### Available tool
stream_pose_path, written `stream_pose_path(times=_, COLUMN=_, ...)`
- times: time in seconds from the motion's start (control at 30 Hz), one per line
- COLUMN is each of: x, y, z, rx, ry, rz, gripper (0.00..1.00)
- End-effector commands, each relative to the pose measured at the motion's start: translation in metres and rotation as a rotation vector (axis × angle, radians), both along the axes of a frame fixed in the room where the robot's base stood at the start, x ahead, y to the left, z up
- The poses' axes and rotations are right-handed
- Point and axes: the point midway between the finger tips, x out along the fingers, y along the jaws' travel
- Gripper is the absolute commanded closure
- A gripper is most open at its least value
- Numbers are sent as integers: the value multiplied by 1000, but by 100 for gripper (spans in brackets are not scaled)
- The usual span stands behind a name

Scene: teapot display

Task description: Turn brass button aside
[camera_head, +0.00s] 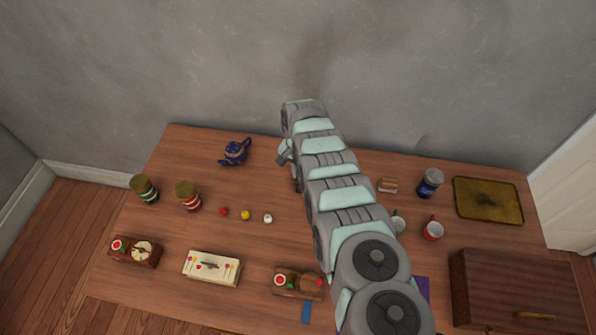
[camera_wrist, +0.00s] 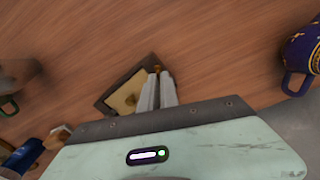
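A small brass button (camera_wrist: 157,69) shows at my fingertips in the wrist view, at the edge of a dark-framed piece with a pale gold face (camera_wrist: 125,97). My gripper (camera_wrist: 158,77) reaches over this piece; its two pale fingers are close together, with the button at or between their tips. I cannot tell whether they grip it. In the head view part of my gripper (camera_head: 285,153) shows at the far middle of the table, and my arm hides the button and framed piece.
A dark blue teapot (camera_head: 235,152) stands left of my gripper, and also shows in the wrist view (camera_wrist: 302,50). Small balls (camera_head: 245,215), mugs (camera_head: 432,230), a blue jar (camera_head: 430,183), a gold tray (camera_head: 488,200) and a wooden box (camera_head: 515,285) occupy the table (camera_head: 330,245).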

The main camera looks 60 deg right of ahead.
Motion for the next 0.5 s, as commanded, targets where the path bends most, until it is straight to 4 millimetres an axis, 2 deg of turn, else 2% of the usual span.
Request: stream_pose_path(times=0.5, x=1, y=1, z=0, rx=1, ry=0, rz=356, gripper=100)
